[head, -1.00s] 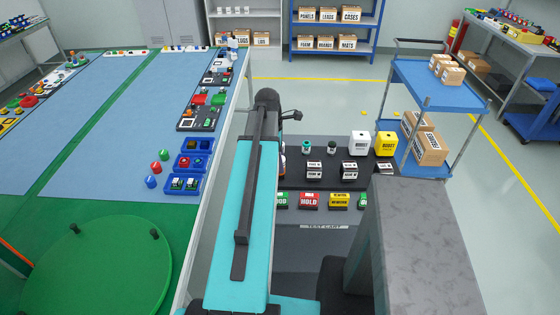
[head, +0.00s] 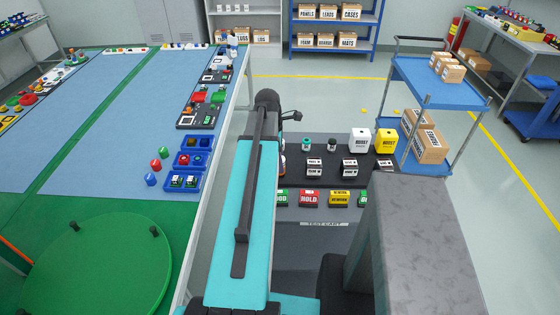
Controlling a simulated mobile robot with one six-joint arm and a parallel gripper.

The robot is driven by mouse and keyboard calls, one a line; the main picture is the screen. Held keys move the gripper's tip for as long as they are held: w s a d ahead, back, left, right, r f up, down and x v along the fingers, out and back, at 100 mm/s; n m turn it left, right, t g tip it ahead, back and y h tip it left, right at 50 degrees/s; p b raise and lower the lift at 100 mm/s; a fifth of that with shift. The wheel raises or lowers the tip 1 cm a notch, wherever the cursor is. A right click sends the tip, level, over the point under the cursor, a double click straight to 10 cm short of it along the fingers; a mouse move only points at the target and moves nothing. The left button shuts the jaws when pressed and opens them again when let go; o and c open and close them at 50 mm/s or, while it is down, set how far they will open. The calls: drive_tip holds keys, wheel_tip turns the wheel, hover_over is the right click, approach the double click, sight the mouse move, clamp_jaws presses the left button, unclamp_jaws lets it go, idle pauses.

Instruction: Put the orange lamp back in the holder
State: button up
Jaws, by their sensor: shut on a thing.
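My teal arm reaches forward through the middle of the head view, and its dark far end is beside the table's right edge. My gripper is hidden behind the arm, so its jaws and anything in them cannot be seen. I cannot make out an orange lamp for sure. A small sliver with orange and white (head: 283,166) shows just right of my arm at the cart's left side, mostly covered. The holder cannot be told apart from the other fixtures.
A dark test cart (head: 325,224) right of my arm carries a white box (head: 359,141), a yellow box (head: 387,141) and several labelled blocks. The blue table (head: 110,110) holds blue trays (head: 181,181) along its right side. A green turntable (head: 95,272) is at front left. A blue trolley (head: 425,75) stands right.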

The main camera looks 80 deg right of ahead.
drive_tip(key=shift+f, duration=0.35)
drive_tip(key=o, duration=1.3)
drive_tip(key=shift+r, duration=0.1)
wheel_tip(320, 180, up, 14)
drive_tip(key=w+b, duration=0.2)
drive_tip(key=b, duration=0.1)
drive_tip(key=shift+f, duration=0.25)
drive_tip(key=shift+a, duration=0.1)
idle(0.3)
